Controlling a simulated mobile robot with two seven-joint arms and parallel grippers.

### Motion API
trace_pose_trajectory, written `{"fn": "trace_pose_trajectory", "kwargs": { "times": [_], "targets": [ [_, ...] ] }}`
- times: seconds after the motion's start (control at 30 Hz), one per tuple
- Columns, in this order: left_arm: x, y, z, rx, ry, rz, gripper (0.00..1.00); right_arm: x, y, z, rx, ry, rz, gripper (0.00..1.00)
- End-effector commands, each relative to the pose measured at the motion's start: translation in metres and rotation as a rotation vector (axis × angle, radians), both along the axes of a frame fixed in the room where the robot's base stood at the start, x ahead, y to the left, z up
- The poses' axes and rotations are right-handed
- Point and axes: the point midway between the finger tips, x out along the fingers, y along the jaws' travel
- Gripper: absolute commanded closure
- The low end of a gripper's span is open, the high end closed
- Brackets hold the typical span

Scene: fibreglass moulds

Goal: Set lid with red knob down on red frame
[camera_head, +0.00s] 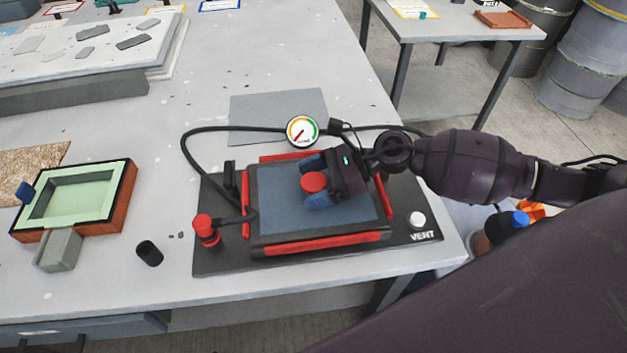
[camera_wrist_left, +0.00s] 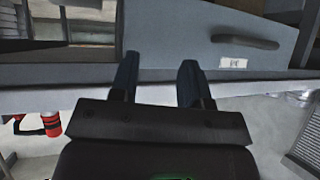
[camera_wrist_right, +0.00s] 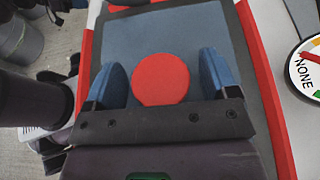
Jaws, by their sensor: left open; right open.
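The lid (camera_head: 278,211) is a blue-grey plate with a round red knob (camera_head: 313,182) on top. It lies within the red frame (camera_head: 318,244) on the dark base plate and looks flat there. My right gripper (camera_head: 315,186) is over the lid, with its blue fingers open on either side of the knob. In the right wrist view the knob (camera_wrist_right: 160,79) sits between the fingers, with a gap on each side. My left gripper (camera_wrist_left: 157,78) shows only in its wrist view, open and empty, near a drawer front.
A pressure gauge (camera_head: 302,131) with a black hose stands behind the frame. A red valve knob (camera_head: 204,226) is at its left and a white VENT button (camera_head: 417,219) at its right. A green-lined mould (camera_head: 85,195) and a black cylinder (camera_head: 149,253) stand farther left.

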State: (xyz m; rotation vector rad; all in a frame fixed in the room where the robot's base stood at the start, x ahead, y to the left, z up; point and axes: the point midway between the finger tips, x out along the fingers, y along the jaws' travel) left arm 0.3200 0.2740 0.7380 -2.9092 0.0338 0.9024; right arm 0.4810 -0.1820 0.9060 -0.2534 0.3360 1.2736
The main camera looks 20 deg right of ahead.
Motion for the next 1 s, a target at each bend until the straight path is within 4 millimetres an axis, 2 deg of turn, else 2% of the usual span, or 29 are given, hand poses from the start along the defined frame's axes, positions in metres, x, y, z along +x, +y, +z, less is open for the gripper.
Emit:
{"fn": "trace_pose_trajectory", "kwargs": {
  "times": [0.27, 0.53, 0.8, 1.0],
  "targets": [
    [-0.001, 0.000, -0.002, 0.001, 0.006, 0.000, 0.57, -0.001, -0.005, 0.003, -0.001, 0.000, -0.002, 0.20],
    [-0.002, 0.000, -0.006, 0.001, 0.010, -0.001, 0.57, -0.014, -0.046, 0.019, -0.003, 0.003, -0.002, 0.20],
    [0.001, 0.000, -0.001, 0.000, -0.002, -0.002, 0.57, -0.025, -0.088, 0.039, -0.002, 0.002, -0.003, 0.20],
    [0.001, 0.000, -0.001, 0.000, -0.002, -0.002, 0.57, -0.030, -0.104, 0.046, -0.001, 0.001, -0.001, 0.20]
  ]
}}
